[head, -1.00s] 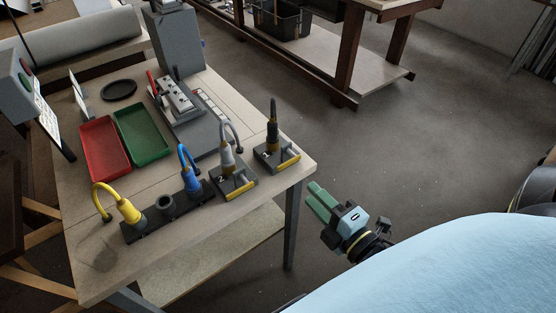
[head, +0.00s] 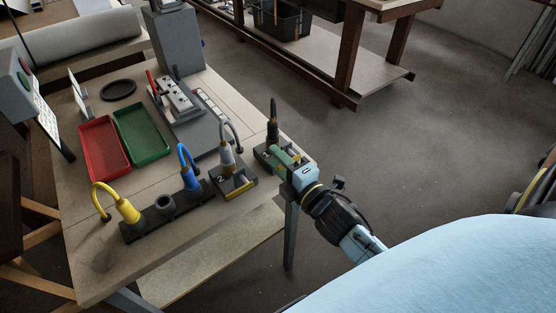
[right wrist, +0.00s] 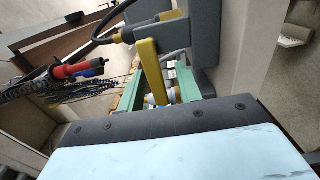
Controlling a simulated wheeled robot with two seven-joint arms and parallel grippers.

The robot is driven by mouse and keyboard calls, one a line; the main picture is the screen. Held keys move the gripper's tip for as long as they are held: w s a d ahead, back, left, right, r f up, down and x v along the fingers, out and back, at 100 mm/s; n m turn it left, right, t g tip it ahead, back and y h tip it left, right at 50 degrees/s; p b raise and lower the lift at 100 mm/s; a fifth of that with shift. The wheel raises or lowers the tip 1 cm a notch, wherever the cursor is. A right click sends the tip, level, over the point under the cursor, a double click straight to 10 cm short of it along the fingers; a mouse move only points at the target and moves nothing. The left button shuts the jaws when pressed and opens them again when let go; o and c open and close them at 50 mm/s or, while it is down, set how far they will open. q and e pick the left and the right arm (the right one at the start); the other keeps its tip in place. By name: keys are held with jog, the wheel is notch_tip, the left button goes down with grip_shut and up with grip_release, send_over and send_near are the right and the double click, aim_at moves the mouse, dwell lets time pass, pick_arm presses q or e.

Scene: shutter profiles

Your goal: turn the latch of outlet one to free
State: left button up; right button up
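Outlet one (head: 262,152) is a dark box at the table's right corner, with a black plug (head: 272,131) standing upright in it. Its latch shows in the right wrist view as a yellow lever (right wrist: 152,72) beside the grey box (right wrist: 203,35). My right gripper (head: 284,156) is at the front of outlet one and covers much of the latch in the head view. In the right wrist view its green fingers (right wrist: 158,88) are apart, with the yellow lever between them and gaps showing. I cannot tell whether either finger touches it. My left gripper is not in view.
Outlet two (head: 233,182), with a grey plug, stands just left of outlet one. A dark socket strip (head: 164,215) holds yellow and blue plugs. Red (head: 104,150) and green (head: 143,134) trays lie behind. Floor right of the table is clear.

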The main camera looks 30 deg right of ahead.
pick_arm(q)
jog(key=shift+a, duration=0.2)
pick_arm(e)
jog(key=shift+w, duration=0.15)
grip_shut()
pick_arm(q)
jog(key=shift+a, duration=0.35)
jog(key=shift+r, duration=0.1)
